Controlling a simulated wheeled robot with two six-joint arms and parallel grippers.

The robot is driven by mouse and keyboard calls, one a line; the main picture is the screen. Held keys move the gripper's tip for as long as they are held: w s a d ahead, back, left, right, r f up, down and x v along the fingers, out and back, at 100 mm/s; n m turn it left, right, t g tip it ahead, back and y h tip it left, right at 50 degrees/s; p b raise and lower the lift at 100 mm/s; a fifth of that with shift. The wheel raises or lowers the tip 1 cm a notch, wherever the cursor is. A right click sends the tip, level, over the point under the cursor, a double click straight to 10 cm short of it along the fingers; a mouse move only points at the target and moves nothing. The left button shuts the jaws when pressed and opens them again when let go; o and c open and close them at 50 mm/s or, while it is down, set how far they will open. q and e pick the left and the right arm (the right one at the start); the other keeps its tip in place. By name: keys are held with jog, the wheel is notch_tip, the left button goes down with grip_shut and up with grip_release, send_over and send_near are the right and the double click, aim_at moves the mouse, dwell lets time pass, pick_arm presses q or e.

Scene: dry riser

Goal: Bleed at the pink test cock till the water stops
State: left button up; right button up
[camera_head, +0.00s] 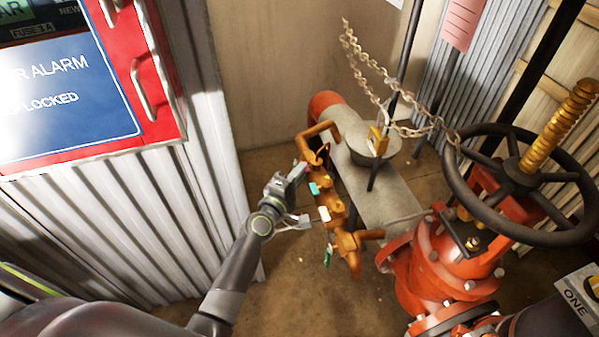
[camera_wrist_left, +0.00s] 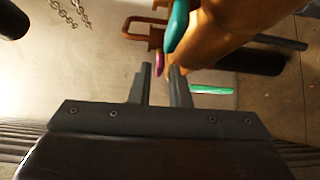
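The brass test-cock assembly (camera_head: 345,240) stands beside the grey pipe, with teal (camera_head: 314,188), white (camera_head: 323,213) and green (camera_head: 328,256) handles showing in the head view. My left gripper (camera_head: 300,172) is at its upper left side. In the left wrist view, the pink test cock handle (camera_wrist_left: 160,63) lies at the gap between my left fingertips (camera_wrist_left: 160,68), which stand a little apart. I cannot tell whether either finger touches it. A teal handle (camera_wrist_left: 178,24) is just beyond the right finger, and a green one (camera_wrist_left: 212,89) lies to its right. My right gripper is not in view.
A red valve (camera_head: 450,260) with a black handwheel (camera_head: 470,165) stands at the right. A chain (camera_head: 365,75) with a brass padlock (camera_head: 377,140) hangs over the pipe. A red alarm cabinet (camera_head: 155,145) and corrugated wall (camera_head: 130,220) are at the left.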

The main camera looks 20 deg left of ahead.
pick_arm(q)
jog(key=shift+w+d, duration=0.1)
jog(key=shift+w, duration=0.25)
jog(key=shift+c, duration=0.3)
grip_shut()
jog(key=b, duration=0.3)
jog(key=shift+f+m+t, duration=0.1)
jog(key=shift+m+t, duration=0.3)
pick_arm(e)
jog(key=shift+w+f, duration=0.5)
jog(key=shift+w, duration=0.35)
pick_arm(q)
jog(key=shift+o, duration=0.3)
grip_release()
